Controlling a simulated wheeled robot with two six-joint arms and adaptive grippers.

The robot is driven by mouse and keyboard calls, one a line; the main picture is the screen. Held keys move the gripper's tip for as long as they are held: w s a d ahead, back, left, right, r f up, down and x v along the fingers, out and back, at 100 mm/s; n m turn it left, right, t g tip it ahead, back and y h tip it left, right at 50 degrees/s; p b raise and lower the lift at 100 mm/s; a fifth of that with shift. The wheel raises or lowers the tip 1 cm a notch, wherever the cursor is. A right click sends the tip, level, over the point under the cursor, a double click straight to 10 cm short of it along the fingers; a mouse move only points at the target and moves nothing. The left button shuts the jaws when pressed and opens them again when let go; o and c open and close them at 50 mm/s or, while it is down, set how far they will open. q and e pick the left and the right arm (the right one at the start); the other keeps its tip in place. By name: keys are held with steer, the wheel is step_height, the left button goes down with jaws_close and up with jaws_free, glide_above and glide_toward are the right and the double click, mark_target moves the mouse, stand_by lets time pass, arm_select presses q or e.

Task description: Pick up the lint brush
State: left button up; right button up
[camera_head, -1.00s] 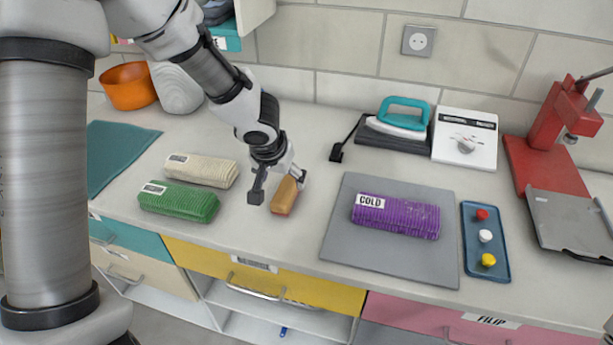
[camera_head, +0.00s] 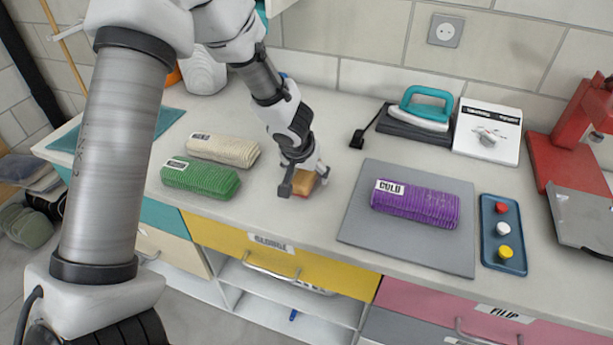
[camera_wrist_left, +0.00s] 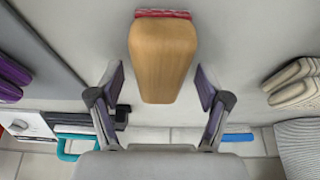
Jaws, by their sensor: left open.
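The lint brush (camera_head: 304,182) lies on the light countertop, between the green towel and the grey mat. Its wooden body with a red edge shows in the left wrist view (camera_wrist_left: 162,58). My left gripper (camera_head: 305,185) is over the brush, its fingers apart on either side of it. In the left wrist view the open fingers (camera_wrist_left: 160,88) have a gap on both sides of the wood, with no contact visible. My right gripper is not in view.
A green towel (camera_head: 200,178) and a cream towel (camera_head: 223,150) lie left of the brush. A purple towel (camera_head: 415,204) lies on the grey mat (camera_head: 365,232) to the right. An iron (camera_head: 425,110) and a blue tray (camera_head: 488,250) stand farther right.

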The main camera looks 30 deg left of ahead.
arm_select(q)
steer(key=shift+w+f, duration=0.15)
steer(key=shift+f, duration=0.05)
steer(key=shift+f+b, duration=0.1)
steer(key=shift+b, duration=0.3)
steer(key=c, duration=1.3)
